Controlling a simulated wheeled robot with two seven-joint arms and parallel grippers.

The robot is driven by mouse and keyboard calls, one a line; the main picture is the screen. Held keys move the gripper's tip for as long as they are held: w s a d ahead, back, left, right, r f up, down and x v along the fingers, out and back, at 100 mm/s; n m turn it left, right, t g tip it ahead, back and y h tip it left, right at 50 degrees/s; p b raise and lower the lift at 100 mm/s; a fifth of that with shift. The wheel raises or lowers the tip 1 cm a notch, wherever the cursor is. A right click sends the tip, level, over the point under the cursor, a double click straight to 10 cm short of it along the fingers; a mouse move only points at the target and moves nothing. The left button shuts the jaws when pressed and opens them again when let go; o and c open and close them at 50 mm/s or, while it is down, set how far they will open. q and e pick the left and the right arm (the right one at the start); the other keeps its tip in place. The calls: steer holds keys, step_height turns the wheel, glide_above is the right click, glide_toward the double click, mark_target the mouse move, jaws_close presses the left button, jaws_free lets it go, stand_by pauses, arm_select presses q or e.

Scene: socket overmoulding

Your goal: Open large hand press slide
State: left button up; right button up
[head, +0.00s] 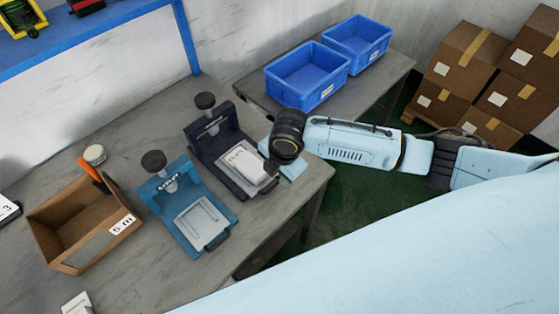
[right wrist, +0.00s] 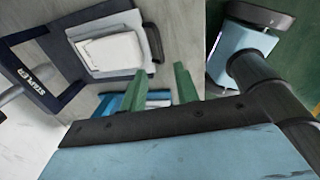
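Two hand presses stand on the grey table. The dark one (head: 222,150) has a black knob on top and a white block (head: 245,165) on its slide plate. The blue one (head: 185,210) stands left of it, with an empty grey plate (head: 200,220) and a dark front handle. My right gripper (head: 272,166) is at the front right of the dark press. In the right wrist view its green fingers (right wrist: 158,90) are apart with nothing held. The dark press's handle (right wrist: 155,44) lies just beyond them, not between them. My left gripper is not in view.
A cardboard box (head: 85,225) stands at the table's left. Two blue crates (head: 308,77) sit on the back table (head: 375,82). Cartons (head: 465,60) are stacked at the right. The table's front edge is close to my right gripper.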

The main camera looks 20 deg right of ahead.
steer(key=r, duration=0.4)
steer(key=shift+s+d+r, duration=0.15)
steer(key=shift+s+r, duration=0.25)
